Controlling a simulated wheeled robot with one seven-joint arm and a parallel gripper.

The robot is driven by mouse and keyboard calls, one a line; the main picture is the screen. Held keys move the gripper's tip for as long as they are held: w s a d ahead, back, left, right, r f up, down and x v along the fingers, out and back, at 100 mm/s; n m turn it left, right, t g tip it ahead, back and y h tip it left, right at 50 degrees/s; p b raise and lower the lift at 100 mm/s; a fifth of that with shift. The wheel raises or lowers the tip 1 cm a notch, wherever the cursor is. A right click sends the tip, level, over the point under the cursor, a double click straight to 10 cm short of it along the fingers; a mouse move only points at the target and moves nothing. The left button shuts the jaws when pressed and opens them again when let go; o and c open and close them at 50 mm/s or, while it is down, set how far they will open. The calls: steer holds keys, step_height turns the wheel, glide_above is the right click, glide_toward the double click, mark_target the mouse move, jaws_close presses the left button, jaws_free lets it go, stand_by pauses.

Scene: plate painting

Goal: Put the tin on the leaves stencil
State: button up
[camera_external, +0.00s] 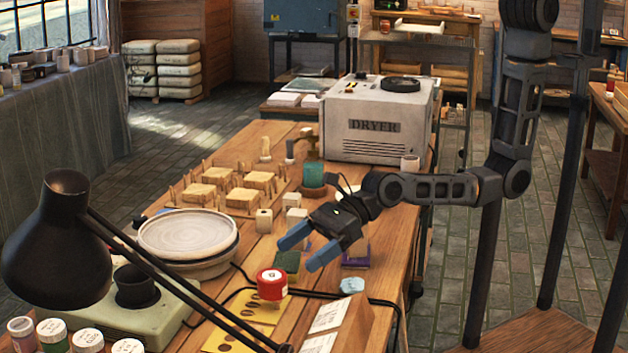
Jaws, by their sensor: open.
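A red tin (271,289) with a white lid stands upright at the back edge of a yellow stencil sheet (246,301) on the workbench. I cannot tell whether it rests fully on that sheet. A second yellow sheet (213,345) with dark round holes lies nearer the camera. The cut-out shapes are too small to tell for certain which sheet is the leaves stencil. My gripper (295,257) is open and empty, its blue fingers pointing down-left above the bench, behind the tin and apart from it.
A turntable (188,234) stands left of the sheets, and a black lamp (62,245) reaches across the front left. A wooden block with labels (337,322) stands at right. A dark green pad and a purple pad lie near my gripper. A black cable crosses the bench.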

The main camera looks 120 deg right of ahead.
steer(key=shift+v, duration=1.15)
